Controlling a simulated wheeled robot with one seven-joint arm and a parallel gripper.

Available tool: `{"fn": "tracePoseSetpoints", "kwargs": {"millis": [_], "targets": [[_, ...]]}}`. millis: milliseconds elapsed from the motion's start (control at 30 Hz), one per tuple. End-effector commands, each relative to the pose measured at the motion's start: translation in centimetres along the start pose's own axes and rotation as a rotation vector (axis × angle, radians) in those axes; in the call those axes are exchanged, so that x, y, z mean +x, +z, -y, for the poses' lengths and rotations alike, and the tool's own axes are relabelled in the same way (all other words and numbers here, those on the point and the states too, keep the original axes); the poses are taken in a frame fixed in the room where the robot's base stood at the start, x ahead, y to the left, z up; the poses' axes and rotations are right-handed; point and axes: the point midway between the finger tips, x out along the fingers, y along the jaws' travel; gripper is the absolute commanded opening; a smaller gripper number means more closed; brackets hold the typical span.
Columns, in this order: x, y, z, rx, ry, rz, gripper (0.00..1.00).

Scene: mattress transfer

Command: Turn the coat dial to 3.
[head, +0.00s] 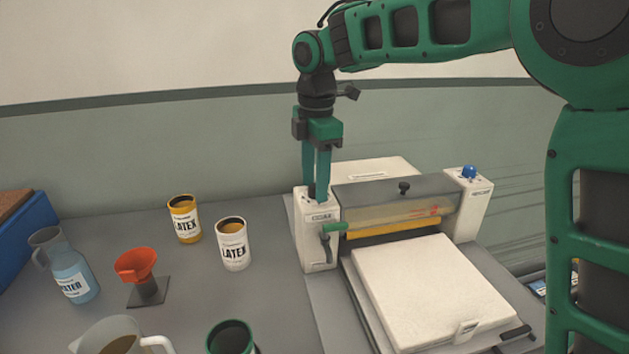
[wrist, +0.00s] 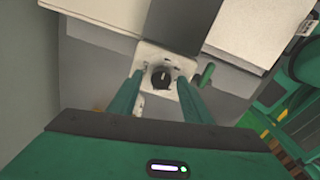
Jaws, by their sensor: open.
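The coat dial (wrist: 161,77) is a round black knob with a light pointer line, on top of the machine's white left housing. Its scale numbers are too small to read. My gripper (wrist: 160,84) points down with its two green fingers apart, one on each side of the dial in the wrist view. In the head view my gripper (head: 316,190) is right above the left housing (head: 318,240), and its fingers hide most of the dial. I cannot tell whether the fingers touch the knob.
The coating machine has a grey cover (head: 380,192), a green lever (head: 334,228) close to the dial, a blue knob (head: 469,172) on the right housing, and a white mattress block (head: 430,288) in front. Latex cans (head: 233,245), a red funnel (head: 136,266) and jugs (head: 75,275) stand left.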

Motion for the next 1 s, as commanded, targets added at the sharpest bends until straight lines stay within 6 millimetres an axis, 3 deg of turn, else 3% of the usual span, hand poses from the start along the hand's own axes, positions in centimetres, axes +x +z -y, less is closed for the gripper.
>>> {"fn": "tracePoseSetpoints", "kwargs": {"millis": [167,333,367,733,1000], "targets": [[0.0,0.0,-0.01,0.0,0.0,0.0,0.44],[-0.02,0.0,-0.03,0.0,0.001,0.0,0.06],[-0.02,0.0,-0.04,0.0,0.001,0.0,0.03],[-0.1,-0.02,-0.19,0.043,0.006,0.0,0.03],[-0.13,-0.02,-0.34,0.211,0.009,0.006,0.03]]}}
